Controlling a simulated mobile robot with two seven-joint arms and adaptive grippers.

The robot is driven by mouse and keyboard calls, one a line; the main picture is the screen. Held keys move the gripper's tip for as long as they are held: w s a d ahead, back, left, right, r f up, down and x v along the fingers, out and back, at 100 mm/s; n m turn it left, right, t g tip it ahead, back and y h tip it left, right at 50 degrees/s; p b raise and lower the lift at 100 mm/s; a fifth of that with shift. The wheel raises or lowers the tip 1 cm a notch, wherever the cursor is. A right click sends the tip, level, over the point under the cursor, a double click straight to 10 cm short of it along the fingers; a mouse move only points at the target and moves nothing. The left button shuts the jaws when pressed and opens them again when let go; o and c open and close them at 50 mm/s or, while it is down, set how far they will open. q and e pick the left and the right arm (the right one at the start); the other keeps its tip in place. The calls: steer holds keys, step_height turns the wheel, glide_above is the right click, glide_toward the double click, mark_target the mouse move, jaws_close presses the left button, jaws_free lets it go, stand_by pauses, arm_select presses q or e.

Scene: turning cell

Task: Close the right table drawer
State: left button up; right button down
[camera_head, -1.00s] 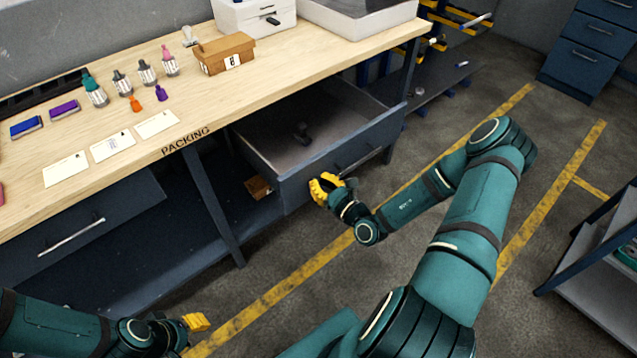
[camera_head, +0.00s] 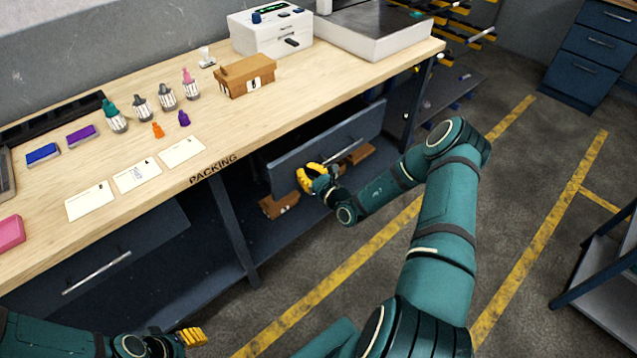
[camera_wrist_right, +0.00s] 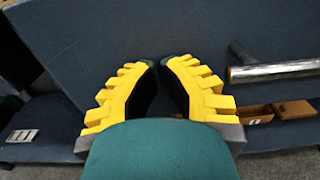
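The right table drawer (camera_head: 325,140) has a dark blue-grey front with a metal bar handle (camera_head: 350,150). Its front is now close under the tabletop edge and its inside is hidden. I cannot tell whether it is fully flush. My right gripper (camera_head: 308,178) is at the left part of the drawer front, left of the handle. In the right wrist view its yellow fingers (camera_wrist_right: 158,64) converge at the tips, empty, against or very near the drawer front (camera_wrist_right: 215,30). My left gripper (camera_head: 193,337) is low at the left, away from the drawer; its opening is unclear.
The packing table (camera_head: 330,75) carries bottles, cards, a cardboard box (camera_head: 245,77) and a white device (camera_head: 270,32). A table leg (camera_head: 234,230) stands left of the drawer. Brown boxes (camera_head: 280,204) lie on the lower shelf. Floor is free in front.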

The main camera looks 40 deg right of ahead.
steer(key=w, duration=0.3)
steer(key=w+b, duration=0.1)
steer(key=w, duration=0.5)
steer(key=shift+w+a, duration=0.2)
steer(key=shift+a, duration=0.15)
arm_select(q)
steer(key=shift+f, duration=0.65)
arm_select(e)
steer(key=shift+w+r, duration=0.2)
